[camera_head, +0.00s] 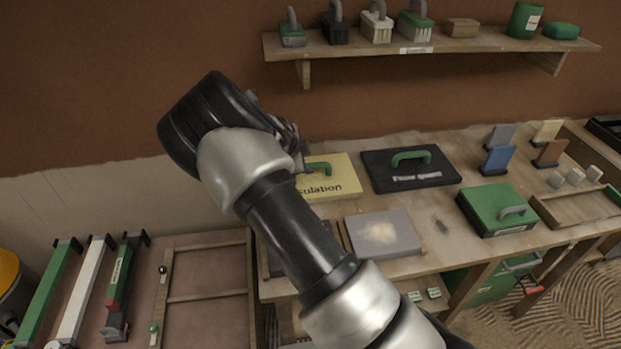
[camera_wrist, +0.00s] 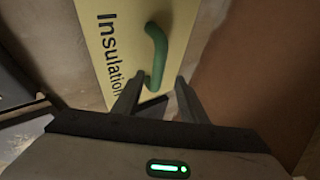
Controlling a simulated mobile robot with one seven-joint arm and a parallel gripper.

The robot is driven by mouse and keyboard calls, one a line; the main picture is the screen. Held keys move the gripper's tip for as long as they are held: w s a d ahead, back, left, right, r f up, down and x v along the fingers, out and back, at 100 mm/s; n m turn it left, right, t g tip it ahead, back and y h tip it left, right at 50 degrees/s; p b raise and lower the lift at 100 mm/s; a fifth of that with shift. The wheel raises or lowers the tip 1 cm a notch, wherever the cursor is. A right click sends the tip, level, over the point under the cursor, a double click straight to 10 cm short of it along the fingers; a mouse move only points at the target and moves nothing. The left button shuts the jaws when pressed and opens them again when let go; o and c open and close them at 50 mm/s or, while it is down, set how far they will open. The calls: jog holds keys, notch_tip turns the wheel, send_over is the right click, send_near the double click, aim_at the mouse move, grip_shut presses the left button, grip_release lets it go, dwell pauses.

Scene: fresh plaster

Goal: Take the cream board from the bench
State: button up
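The cream board (camera_head: 340,185) lies on the bench (camera_head: 440,236), partly hidden behind my arm. It has a green handle (camera_head: 319,167) and dark lettering, read as "Insulation" in the wrist view. There the cream board (camera_wrist: 107,52) fills the top middle, with its green handle (camera_wrist: 158,50) on it. My gripper (camera_wrist: 156,92) is open, its two fingers apart on either side of the handle's near end. The fingers do not appear to touch the handle; the exact height gap cannot be told. In the head view my gripper (camera_head: 300,152) is beside the handle and mostly hidden by the wrist.
A black board (camera_head: 408,172) with a green handle lies right of the cream one. A grey board (camera_head: 383,235) with a plaster patch lies in front. A green case (camera_head: 496,208) stands further right. A wall shelf (camera_head: 430,47) holding brushes hangs above the bench.

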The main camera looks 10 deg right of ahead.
aim_at(310, 165)
jog(key=x, duration=0.3)
jog(key=shift+w+f, duration=0.1)
jog(key=shift+f, duration=0.35)
grip_shut()
jog(key=shift+r, duration=0.1)
